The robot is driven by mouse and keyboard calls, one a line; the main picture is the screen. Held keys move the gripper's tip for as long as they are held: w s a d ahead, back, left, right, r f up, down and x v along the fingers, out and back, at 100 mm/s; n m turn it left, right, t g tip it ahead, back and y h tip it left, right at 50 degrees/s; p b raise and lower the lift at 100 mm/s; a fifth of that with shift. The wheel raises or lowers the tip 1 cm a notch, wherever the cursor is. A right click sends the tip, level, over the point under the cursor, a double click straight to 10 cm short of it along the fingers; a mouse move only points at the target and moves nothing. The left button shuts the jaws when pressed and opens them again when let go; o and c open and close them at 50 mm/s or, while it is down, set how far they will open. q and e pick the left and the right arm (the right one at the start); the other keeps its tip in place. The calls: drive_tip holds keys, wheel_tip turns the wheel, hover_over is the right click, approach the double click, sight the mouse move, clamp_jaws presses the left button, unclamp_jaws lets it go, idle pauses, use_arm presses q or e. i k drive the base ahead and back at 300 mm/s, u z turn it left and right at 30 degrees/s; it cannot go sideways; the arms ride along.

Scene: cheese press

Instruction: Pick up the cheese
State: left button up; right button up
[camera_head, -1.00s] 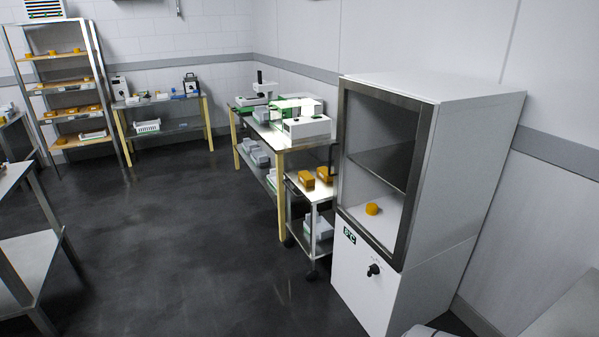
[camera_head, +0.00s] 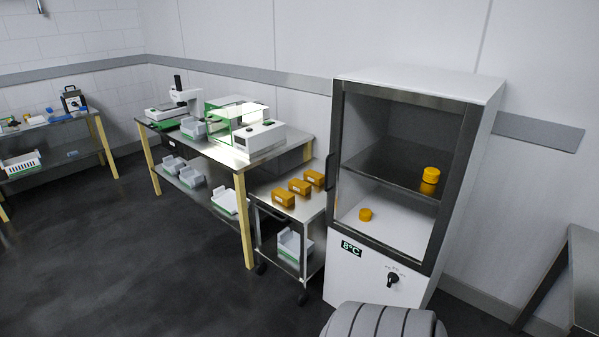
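Two small orange cheeses show inside the glass-fronted cabinet. One cheese (camera_head: 365,214) sits on the white cabinet floor at the left. Another round cheese (camera_head: 431,174) sits on the dark middle shelf at the right, with an orange patch just below it that looks like its reflection. The cabinet (camera_head: 487,140) is white, with a dark-framed glass door that appears closed, a dark handle (camera_head: 330,171) on its left edge and an "8°C" label. Several orange blocks (camera_head: 300,187) lie on a steel cart beside it. Neither of my grippers is in view.
The steel cart (camera_head: 262,190) stands left of the cabinet. Behind it is a table (camera_head: 290,137) with white and green machines. A grey bench (camera_head: 585,270) is at the right edge. Dark floor (camera_head: 150,270) is clear at front left.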

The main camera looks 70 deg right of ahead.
sight(316, 178)
drive_tip(key=z, duration=0.55)
drive_tip(key=i, duration=0.9)
drive_tip(key=z, duration=1.45)
drive_tip(key=i, duration=0.65)
drive_tip(key=z, duration=0.55)
